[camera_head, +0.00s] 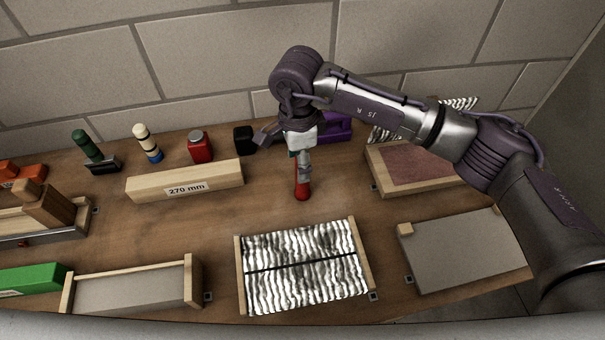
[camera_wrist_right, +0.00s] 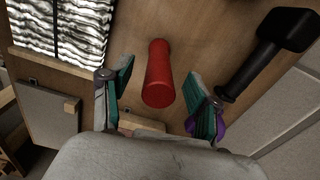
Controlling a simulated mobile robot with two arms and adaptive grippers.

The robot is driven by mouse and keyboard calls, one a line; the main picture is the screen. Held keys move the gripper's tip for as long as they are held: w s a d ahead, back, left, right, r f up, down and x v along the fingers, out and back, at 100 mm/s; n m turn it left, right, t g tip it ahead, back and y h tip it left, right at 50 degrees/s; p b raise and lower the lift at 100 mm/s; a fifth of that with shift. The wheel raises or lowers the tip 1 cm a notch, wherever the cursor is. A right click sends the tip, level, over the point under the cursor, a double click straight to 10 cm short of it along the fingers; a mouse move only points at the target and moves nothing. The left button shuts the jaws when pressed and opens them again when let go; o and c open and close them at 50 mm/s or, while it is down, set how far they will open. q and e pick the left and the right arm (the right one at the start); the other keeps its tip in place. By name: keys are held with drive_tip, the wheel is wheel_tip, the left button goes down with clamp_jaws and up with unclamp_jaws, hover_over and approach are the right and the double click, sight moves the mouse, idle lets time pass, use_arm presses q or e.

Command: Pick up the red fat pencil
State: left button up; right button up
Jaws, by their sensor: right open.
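The red fat pencil (camera_head: 302,188) is a short red cylinder on the wooden table, just below my right gripper (camera_head: 302,168) in the head view. In the right wrist view the red fat pencil (camera_wrist_right: 158,75) shows between the two green-padded fingers of my right gripper (camera_wrist_right: 160,98). The fingers are spread apart, with a visible gap on each side of the pencil. Whether the pencil's end lies between the fingertips in depth is hard to tell. My left gripper is not in view.
A wooden block marked 270 mm (camera_head: 186,181) lies left of the pencil. A corrugated panel in a wooden frame (camera_head: 302,268) lies in front. A black hammer-like tool (camera_wrist_right: 268,52) is beside the gripper. A red bottle (camera_head: 200,147) stands behind the block. Bare table surrounds the pencil.

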drive_tip(key=shift+d+f, duration=0.15)
drive_tip(key=shift+f, duration=0.2)
drive_tip(key=f, duration=0.1)
drive_tip(key=f+p, duration=0.1)
drive_tip(key=f, duration=0.1)
drive_tip(key=shift+w+d+f+p, duration=0.15)
drive_tip(key=shift+d+f+p, duration=0.15)
drive_tip(key=shift+p, duration=0.1)
drive_tip(key=shift+f, duration=0.45)
drive_tip(key=shift+a, duration=0.1)
drive_tip(key=shift+c, duration=0.2)
clamp_jaws()
